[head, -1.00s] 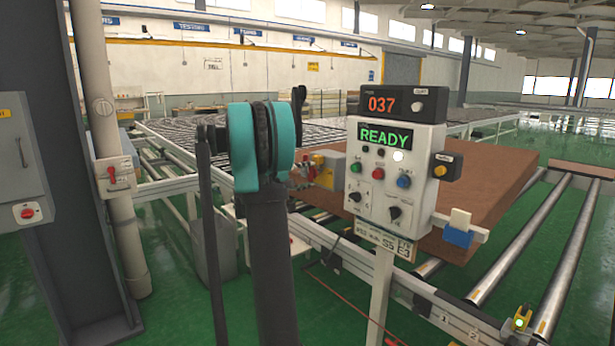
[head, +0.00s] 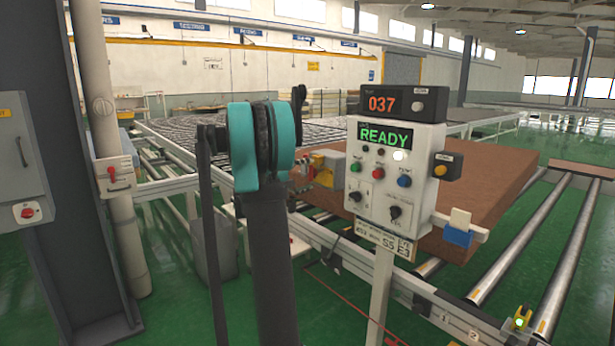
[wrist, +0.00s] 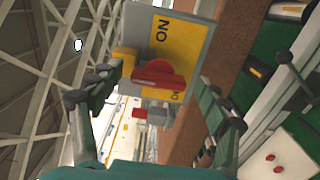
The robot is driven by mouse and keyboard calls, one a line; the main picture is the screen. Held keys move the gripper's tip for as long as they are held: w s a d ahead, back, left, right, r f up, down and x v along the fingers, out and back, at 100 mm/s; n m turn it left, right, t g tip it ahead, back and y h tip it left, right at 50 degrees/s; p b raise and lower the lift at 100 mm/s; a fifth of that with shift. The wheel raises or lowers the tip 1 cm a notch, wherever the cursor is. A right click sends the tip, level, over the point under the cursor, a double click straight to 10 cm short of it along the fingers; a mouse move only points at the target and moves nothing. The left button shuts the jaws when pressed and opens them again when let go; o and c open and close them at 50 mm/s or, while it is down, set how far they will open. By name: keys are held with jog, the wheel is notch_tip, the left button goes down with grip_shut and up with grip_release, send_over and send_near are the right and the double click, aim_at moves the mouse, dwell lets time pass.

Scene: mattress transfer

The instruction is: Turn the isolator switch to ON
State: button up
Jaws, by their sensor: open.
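The isolator switch shows in the wrist view as a grey box with a yellow plate (wrist: 190,45) printed with sideways lettering, ON readable at the top. Its red handle (wrist: 158,75) lies roughly across the picture. My gripper (wrist: 160,80) is open, with one finger on each side of the handle in the picture; I cannot tell whether either touches it. In the head view the yellow and grey box (head: 326,164) sits behind my arm, left of the control panel. My arm hides part of the gripper there.
The control panel (head: 412,172) stands close on the right, showing READY. A brown mattress block (head: 500,185) lies behind it on the roller conveyor (head: 525,237). A red-handled box (head: 118,178) and a grey cabinet (head: 15,150) are at the left.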

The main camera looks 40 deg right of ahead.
jog(key=a, duration=1.2)
jog(key=shift+s, duration=0.45)
jog(key=s+a+f+t+y, duration=0.3)
jog(key=s+a+f+y, duration=1.5)
jog(key=s+a+f, duration=0.9)
jog(key=a+f, duration=0.2)
jog(key=a, duration=0.1)
jog(key=shift+a+m, duration=0.25)
jog(key=shift+m, duration=0.15)
